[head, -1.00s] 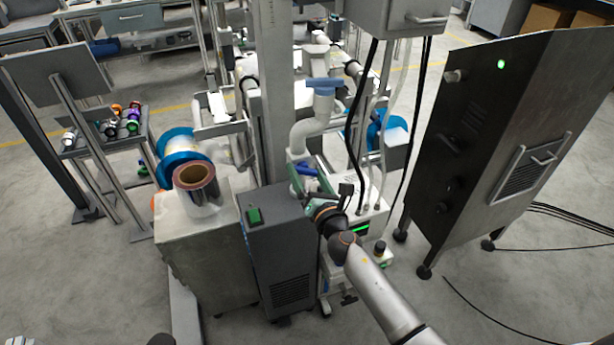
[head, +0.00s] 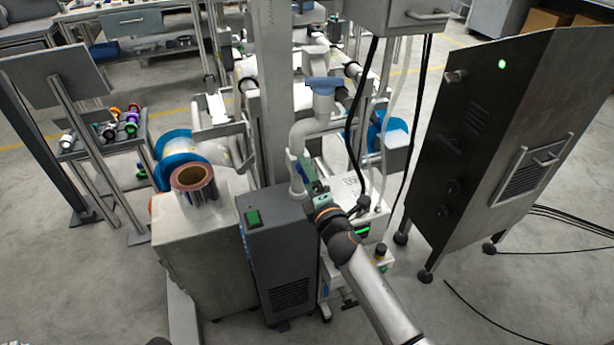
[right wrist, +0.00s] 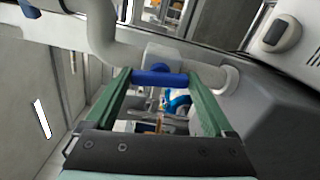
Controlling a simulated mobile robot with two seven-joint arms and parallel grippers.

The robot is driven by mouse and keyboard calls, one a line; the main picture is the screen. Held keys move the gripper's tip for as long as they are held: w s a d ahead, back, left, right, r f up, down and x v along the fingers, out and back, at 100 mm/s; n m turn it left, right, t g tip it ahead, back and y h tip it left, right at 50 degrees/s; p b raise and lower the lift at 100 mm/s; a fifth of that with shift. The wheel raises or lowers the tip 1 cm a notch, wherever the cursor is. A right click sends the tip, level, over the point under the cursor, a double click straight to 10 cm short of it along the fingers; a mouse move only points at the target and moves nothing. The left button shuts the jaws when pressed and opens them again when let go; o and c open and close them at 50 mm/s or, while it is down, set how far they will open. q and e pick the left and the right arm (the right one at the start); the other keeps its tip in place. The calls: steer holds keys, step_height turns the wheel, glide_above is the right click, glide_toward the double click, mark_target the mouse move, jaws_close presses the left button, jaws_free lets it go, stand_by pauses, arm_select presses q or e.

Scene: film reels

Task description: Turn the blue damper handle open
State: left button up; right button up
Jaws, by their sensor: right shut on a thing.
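The blue damper handle (right wrist: 160,78) is a short bar on a pale grey pipe fitting. In the right wrist view it lies crosswise between the green fingers of my right gripper (right wrist: 159,83), which is shut on it with a finger at each end. My left gripper is not in view.
A dark grey cabinet with a green switch (head: 253,217) stands just left of my right arm. A white box (head: 358,190) with hanging black cables is close on the right.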

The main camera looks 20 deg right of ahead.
steer(key=shift+m, duration=0.8)
steer(key=shift+f, duration=0.1)
steer(key=o, duration=1.1)
steer(key=shift+s, duration=0.15)
steer(key=s, duration=1.2)
steer(key=shift+s+d+p, duration=0.15)
steer(key=shift+d+p, duration=0.05)
steer(key=shift+p, duration=0.2)
